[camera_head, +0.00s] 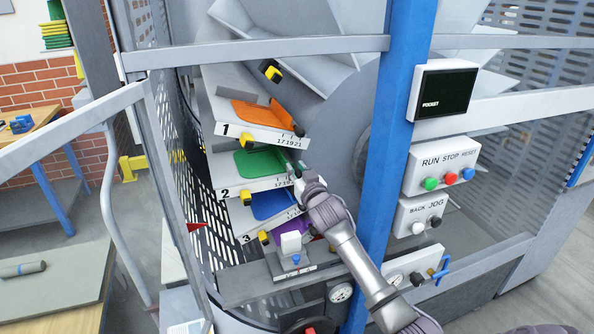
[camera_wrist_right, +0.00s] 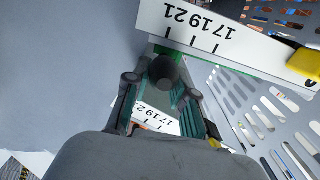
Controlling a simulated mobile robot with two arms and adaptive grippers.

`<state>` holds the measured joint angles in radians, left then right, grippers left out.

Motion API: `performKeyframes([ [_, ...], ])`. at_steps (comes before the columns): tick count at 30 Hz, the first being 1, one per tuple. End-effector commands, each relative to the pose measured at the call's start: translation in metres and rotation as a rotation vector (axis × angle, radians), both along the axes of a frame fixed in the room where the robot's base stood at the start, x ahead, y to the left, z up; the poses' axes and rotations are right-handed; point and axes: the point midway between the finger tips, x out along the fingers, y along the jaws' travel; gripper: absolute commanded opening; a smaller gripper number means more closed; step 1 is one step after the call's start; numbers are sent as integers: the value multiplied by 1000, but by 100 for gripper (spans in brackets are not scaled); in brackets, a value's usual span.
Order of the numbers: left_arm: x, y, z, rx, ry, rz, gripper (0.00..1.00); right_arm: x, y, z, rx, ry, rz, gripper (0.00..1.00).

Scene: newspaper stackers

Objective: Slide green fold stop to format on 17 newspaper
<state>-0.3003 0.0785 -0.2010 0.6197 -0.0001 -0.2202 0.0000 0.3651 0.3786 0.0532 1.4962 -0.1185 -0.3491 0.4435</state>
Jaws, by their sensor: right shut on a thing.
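The green fold stop (camera_head: 260,162) is a flat green plate on the shelf marked 2 (camera_head: 232,184). My right gripper (camera_head: 297,172) is at that shelf's right end and covers part of its 17, 19, 21 scale. In the right wrist view, a dark round knob (camera_wrist_right: 165,70) sits between the fingers of my right gripper (camera_wrist_right: 162,84), with green parts around it. The gripper is shut on this knob of the green fold stop. Two scales show there, one above (camera_wrist_right: 190,30) and one between the fingers (camera_wrist_right: 150,115). Which mark the stop is at cannot be told. My left gripper is not in view.
An orange stop (camera_head: 262,112) lies on shelf 1 above; a blue stop (camera_head: 272,205) and a purple one (camera_head: 291,231) are below. A blue post (camera_head: 395,130) and a grey rail (camera_head: 260,50) stand in front. A button box (camera_head: 446,168) is at right.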

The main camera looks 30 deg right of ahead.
Motion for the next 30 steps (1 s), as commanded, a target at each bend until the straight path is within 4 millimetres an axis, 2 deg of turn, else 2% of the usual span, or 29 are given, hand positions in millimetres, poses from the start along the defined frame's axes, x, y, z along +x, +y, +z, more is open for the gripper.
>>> performKeyframes([
  [7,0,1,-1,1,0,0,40,1,3,-1,2,0,1,0],
  [15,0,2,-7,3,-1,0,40,10,42,-2,5,0,3,0],
  [24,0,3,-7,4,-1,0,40,11,46,-1,2,1,5,0],
  [25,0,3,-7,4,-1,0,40,11,46,-1,2,1,5,26],
  [29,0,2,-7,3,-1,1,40,11,45,-1,2,1,4,48],
  [30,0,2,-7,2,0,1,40,10,45,-1,2,1,3,50],
])
